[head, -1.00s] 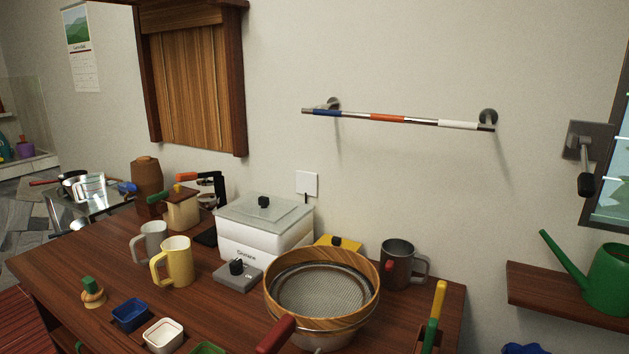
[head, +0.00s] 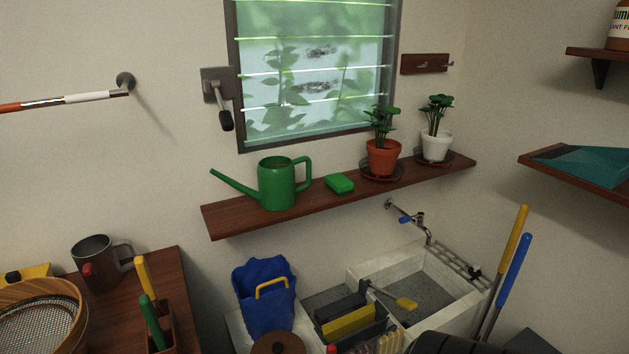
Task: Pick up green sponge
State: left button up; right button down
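The green sponge (head: 339,184) lies on the wooden wall shelf (head: 227,222) below the window in the head view. It is a small bright green block, between the green watering can (head: 277,186) on its left and the orange plant pot (head: 383,159) on its right. It appears fully in sight, with nothing in front of it. Neither of my grippers shows in the view.
A stone sink (head: 461,310) with a tap stands below the shelf. Yellow and blue handles (head: 513,262) rise at the right. The wooden table (head: 172,270) is at the left.

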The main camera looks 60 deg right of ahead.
aim_at(339, 183)
jog(key=z, duration=1.9)
